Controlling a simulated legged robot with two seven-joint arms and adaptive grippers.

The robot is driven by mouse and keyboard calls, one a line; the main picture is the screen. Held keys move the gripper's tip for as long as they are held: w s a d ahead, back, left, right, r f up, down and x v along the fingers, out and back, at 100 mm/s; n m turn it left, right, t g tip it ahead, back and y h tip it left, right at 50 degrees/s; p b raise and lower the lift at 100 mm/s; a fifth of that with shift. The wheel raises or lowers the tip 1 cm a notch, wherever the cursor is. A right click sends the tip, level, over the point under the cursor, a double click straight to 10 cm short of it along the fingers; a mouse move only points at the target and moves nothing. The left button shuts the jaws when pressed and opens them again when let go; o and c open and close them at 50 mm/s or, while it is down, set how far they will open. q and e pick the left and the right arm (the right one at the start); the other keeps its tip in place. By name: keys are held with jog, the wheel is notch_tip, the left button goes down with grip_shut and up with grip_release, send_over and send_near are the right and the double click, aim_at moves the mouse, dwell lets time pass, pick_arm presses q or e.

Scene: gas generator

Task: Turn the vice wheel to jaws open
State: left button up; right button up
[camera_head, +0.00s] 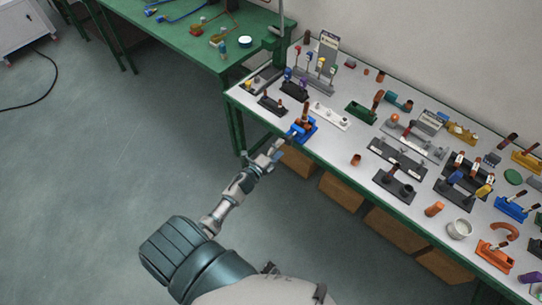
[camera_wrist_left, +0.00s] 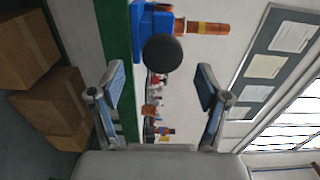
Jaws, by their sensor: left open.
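The blue vice (camera_head: 302,130) sits at the near edge of the white workbench, with an orange-brown cylindrical piece held in it. In the left wrist view the blue vice body (camera_wrist_left: 148,22) is at the top, the dark round wheel (camera_wrist_left: 162,52) faces me, and the orange cylinder (camera_wrist_left: 205,28) sticks out to the right. My left gripper (camera_head: 278,145) is just in front of the vice. In the wrist view its blue-padded fingers (camera_wrist_left: 158,88) are spread apart with nothing between them, and the wheel lies ahead of the gap. The vice jaws' gap cannot be made out. My right gripper is not in view.
The white workbench (camera_head: 338,145) carries several fixtures, including a dark plate fixture (camera_head: 397,157) and a white cup (camera_head: 459,229). Cardboard boxes (camera_head: 342,192) stand beneath it. A green table (camera_head: 170,32) is behind left.

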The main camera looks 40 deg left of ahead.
pick_arm(q)
jog(key=s+a, duration=0.1)
jog(key=s, duration=0.5)
jog(key=shift+s, duration=0.35)
jog(key=s+d+f+n+g+y, duration=0.1)
jog(key=s+f+n+g, duration=0.3)
jog(key=f, duration=0.6)
jog(key=s+d+f+n+g, duration=0.1)
jog(key=s+d+f+n, duration=0.3)
jog(key=f, duration=0.6)
jog(key=s+a+f+n+g+y, duration=0.1)
jog(key=s+f+n+g, duration=0.15)
jog(key=s+f, duration=0.5)
jog(key=s+d+f+n+g, duration=0.2)
jog(key=s+f, duration=0.3)
jog(key=s, duration=0.3)
jog(key=s+d+f+n+g, duration=0.1)
jog(key=s+d+f+g, duration=0.3)
jog(key=s, duration=0.5)
jog(key=s+d+f+n+g, duration=0.2)
jog(key=s+d+f+g, duration=0.1)
jog(key=s+f, duration=0.5)
jog(key=shift+s+f+n+h, duration=0.15)
jog(key=shift+s+n+h, duration=0.25)
jog(key=shift+s, duration=0.3)
jog(key=shift+d+g, duration=0.1)
jog(key=shift+g, duration=0.15)
